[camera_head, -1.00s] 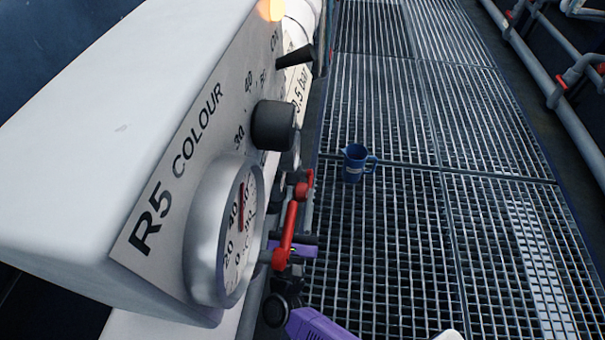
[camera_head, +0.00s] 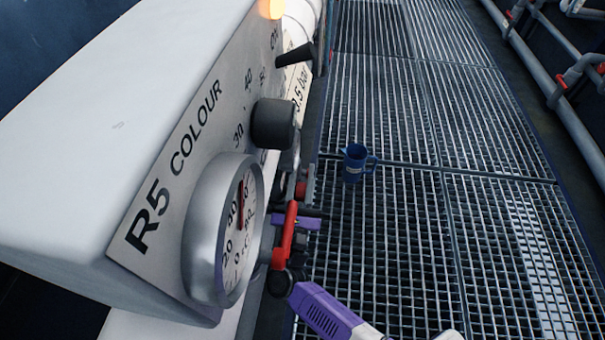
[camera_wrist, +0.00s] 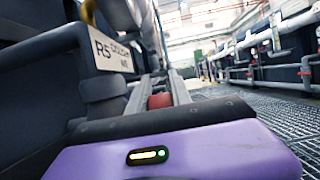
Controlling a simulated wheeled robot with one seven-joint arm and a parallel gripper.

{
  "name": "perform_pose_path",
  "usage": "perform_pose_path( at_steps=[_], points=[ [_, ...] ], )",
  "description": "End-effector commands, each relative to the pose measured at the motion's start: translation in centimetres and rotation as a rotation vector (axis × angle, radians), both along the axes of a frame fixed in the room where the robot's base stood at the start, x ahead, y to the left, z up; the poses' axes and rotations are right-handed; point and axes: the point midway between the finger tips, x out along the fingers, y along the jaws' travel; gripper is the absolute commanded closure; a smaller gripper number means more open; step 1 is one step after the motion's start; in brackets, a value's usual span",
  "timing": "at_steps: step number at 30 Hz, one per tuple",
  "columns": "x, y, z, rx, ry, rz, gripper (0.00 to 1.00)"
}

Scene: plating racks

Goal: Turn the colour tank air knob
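The air label plate (camera_wrist: 110,55), lettered R5 COLOUR with a smaller word below, is on the left in the wrist view. A red round part (camera_wrist: 160,101), which looks like the knob, shows just beyond my gripper (camera_wrist: 160,80). The two grey fingers stand apart, one on each side of it; I cannot tell whether they touch it. In the head view my purple gripper (camera_head: 298,222) is low beside the R5 COLOUR panel, partly behind a red bar (camera_head: 287,238). That bar hides part of the gripper and the fingertips are unclear.
The R5 COLOUR panel (camera_head: 165,200) carries a round gauge (camera_head: 240,235), a black dial (camera_head: 272,124) and a black lever switch (camera_head: 296,55). A blue jug (camera_head: 354,163) stands on the grating walkway (camera_head: 400,240). Pipes (camera_head: 560,100) run along the right. The walkway is otherwise clear.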

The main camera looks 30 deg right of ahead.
Motion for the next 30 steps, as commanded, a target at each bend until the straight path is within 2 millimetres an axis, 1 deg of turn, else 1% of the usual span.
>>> perform_pose_path(
  at_steps=[5,9,15,20,26,27,28,30],
  points=[
    [0.0,-0.1,0.2,0.015,0.021,-0.003,1.0],
    [0.1,-0.2,0.2,0.072,0.097,-0.002,1.0],
    [0.4,-0.4,-0.4,0.14,0.192,-0.004,1.0],
    [0.4,-0.4,-0.9,0.155,0.215,-0.002,1.0],
    [0.4,-0.4,-0.9,0.155,0.214,-0.002,1.0],
    [0.4,-0.4,-1.0,0.155,0.214,-0.002,0.73],
    [0.4,-0.4,-1.0,0.155,0.214,-0.002,0.67],
    [0.4,-0.4,-0.9,0.155,0.214,-0.001,0.65]
  ],
)
